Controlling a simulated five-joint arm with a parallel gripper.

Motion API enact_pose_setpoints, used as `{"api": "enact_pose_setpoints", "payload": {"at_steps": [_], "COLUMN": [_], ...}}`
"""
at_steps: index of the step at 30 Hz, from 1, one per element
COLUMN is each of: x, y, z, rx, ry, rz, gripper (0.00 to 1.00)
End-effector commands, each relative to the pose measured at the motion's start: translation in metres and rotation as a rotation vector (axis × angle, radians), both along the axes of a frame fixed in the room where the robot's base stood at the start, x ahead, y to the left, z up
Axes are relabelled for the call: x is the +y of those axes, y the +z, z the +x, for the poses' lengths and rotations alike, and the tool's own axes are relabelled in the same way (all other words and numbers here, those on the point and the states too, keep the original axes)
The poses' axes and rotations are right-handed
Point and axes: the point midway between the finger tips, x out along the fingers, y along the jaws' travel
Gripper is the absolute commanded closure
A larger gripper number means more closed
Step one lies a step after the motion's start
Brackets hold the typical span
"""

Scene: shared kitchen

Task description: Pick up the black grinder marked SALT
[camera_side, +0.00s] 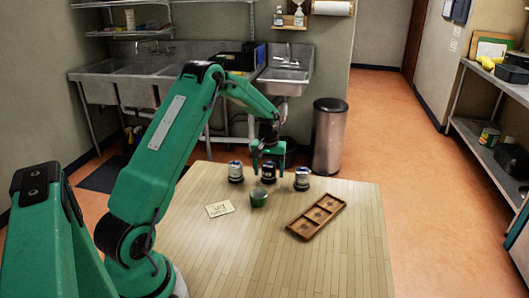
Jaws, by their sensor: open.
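Three small dark grinders with pale bands stand upright in a row near the far edge of the wooden table (200,255). They are the left grinder (235,172), the middle grinder (269,174) and the right grinder (302,179). Their markings are too small to read, so I cannot tell which says SALT. My gripper (268,164) is open and points down at the middle grinder, partly covering its top. I cannot tell whether the fingers are around it or touch it.
A green cup (258,197) stands just in front of the middle grinder. A cream note card (220,209) lies to its left. A brown wooden tray with compartments (316,216) lies to the right. The near part of the table is clear. A bin (329,135) stands beyond the table.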

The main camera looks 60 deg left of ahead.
Motion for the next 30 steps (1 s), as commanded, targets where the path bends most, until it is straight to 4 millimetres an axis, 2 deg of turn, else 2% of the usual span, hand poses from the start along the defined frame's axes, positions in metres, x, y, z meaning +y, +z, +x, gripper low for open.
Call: {"api": "enact_pose_setpoints", "payload": {"at_steps": [12,14,21,30], "x": [0.0,0.0,0.0,0.0003], "y": [0.0005,0.0006,0.0007,0.0025], "z": [0.0001,0.0001,0.0001,0.0006], "rx": [0.0,0.0,0.0,-0.003], "ry": [0.0,0.0,0.0,0.0], "rz": [0.0,0.0,0.0,0.002], "gripper": [0.3,0.4,0.87,0.88]}}
